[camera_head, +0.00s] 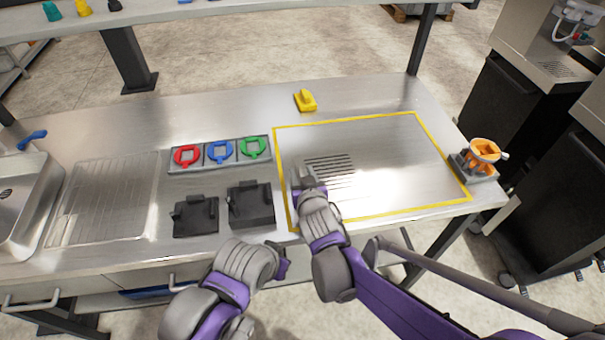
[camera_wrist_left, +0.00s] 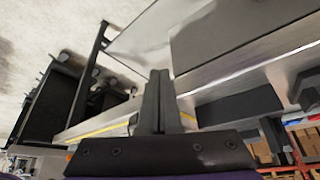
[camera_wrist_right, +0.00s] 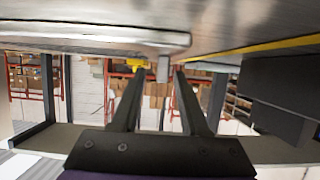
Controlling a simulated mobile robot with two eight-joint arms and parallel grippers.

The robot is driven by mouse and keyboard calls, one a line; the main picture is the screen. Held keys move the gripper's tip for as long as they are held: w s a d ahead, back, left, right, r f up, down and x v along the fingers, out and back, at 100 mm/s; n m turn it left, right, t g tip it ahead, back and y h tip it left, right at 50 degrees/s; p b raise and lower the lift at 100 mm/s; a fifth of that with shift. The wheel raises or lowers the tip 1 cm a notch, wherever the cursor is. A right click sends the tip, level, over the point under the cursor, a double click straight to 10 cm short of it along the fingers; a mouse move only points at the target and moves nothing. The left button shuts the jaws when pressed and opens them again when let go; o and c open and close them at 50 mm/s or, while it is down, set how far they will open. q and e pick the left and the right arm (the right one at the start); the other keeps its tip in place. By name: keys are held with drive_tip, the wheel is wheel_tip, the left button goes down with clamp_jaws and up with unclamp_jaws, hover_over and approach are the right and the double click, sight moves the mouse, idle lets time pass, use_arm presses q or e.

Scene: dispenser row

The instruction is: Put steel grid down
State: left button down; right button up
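A slotted steel grid (camera_head: 332,170) appears to lie flat on the steel worktop, inside a yellow-outlined area (camera_head: 400,205); its outer edges are hard to tell from the worktop. My right gripper (camera_head: 308,180) is low at the grid's left end. In the right wrist view its two fingers (camera_wrist_right: 158,75) are apart, with a small grey piece (camera_wrist_right: 163,69) showing between the tips; I cannot tell what it belongs to. A rounded metal edge (camera_wrist_right: 95,35) is close above. My left gripper (camera_wrist_left: 158,85) has its fingers together with nothing visible in them; its fingertips are hidden in the head view.
Two black blocks (camera_head: 250,205) stand left of the yellow outline. Behind them is a tray (camera_head: 178,168) with red, blue and green rings. A yellow piece (camera_head: 305,101) sits behind the outline, an orange device (camera_head: 484,152) at the right. Much of the outlined area is clear.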

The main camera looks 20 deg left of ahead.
drive_tip(key=shift+s+d+f, duration=0.1)
drive_tip(key=shift+s+f, duration=0.05)
drive_tip(key=shift+f, duration=0.25)
drive_tip(key=shift+r, duration=0.2)
drive_tip(key=shift+s+d+r+p, duration=0.1)
drive_tip(key=shift+s+r+p, duration=0.1)
drive_tip(key=shift+r+p, duration=0.4)
drive_tip(key=v, duration=1.1)
drive_tip(key=shift+r, duration=0.15)
drive_tip(key=d+f+m+g+h, duration=0.1)
drive_tip(key=d+f+m+h, duration=0.15)
drive_tip(key=d, duration=0.75)
drive_tip(key=d+f+m+g+h, duration=0.1)
drive_tip(key=d+m+h, duration=0.15)
drive_tip(key=d, duration=0.85)
drive_tip(key=s+d+f+m+g+h, duration=0.2)
drive_tip(key=s+d+f+g, duration=0.1)
drive_tip(key=s+d, duration=0.9)
drive_tip(key=shift+s+d+f+g+h, duration=0.2)
drive_tip(key=shift+f+g+h, duration=0.1)
drive_tip(key=shift+g, duration=0.1)
